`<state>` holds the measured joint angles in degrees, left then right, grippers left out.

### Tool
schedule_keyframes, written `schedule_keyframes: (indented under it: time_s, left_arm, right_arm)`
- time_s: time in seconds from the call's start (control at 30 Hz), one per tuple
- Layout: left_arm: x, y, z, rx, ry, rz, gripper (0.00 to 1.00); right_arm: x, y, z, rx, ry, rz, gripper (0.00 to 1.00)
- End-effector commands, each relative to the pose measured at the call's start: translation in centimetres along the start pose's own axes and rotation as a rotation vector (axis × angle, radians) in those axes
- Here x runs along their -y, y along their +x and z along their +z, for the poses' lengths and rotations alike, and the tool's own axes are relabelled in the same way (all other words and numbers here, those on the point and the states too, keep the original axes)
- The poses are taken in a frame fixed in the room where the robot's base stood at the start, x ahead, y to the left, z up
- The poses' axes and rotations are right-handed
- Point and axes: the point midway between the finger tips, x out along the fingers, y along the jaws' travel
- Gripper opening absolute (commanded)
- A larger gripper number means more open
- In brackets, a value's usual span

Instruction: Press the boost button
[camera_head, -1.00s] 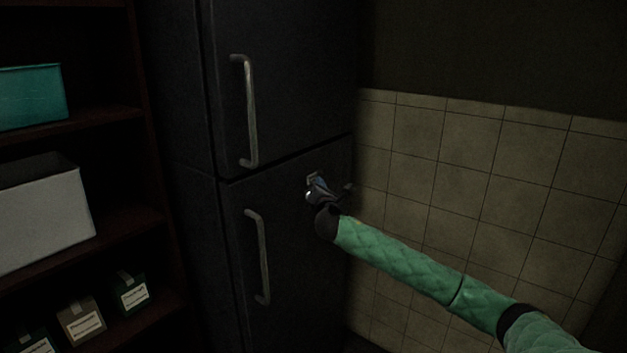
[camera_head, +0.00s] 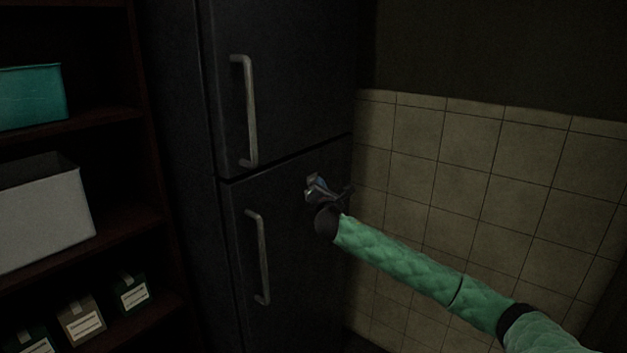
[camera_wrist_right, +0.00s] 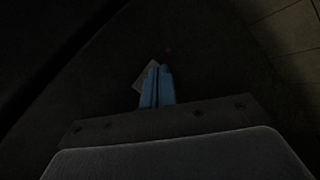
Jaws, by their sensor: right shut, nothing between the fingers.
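My right gripper (camera_head: 316,184) is in front of the lower door of a dark fridge (camera_head: 300,250), near the door's upper right part. Its blue fingers (camera_wrist_right: 157,88) are shut together with nothing between them. In the right wrist view a small greyish tilted plate (camera_wrist_right: 146,76) shows on the dark surface just behind the fingertips. The fingers cover part of it. I cannot tell whether this plate is the boost button or whether the fingertips touch it. My left gripper is not in view.
The fridge has two upright metal handles, one on the upper door (camera_head: 250,110) and one on the lower door (camera_head: 262,258). A shelf with a teal box (camera_head: 32,96), a white box (camera_head: 45,215) and small packets (camera_head: 130,293) stands at the left. A tiled wall (camera_head: 480,190) is at the right.

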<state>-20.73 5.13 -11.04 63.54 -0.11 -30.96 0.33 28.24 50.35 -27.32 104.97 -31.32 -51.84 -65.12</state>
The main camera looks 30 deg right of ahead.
Motion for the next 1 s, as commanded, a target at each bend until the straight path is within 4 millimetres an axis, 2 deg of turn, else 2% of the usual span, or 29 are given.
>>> schedule_keyframes:
  time_s: [1.0]
  left_arm:
    - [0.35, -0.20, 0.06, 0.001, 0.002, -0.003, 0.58]
  right_arm:
    - [-0.53, 0.61, -0.42, 0.000, 0.000, 0.000, 0.00]
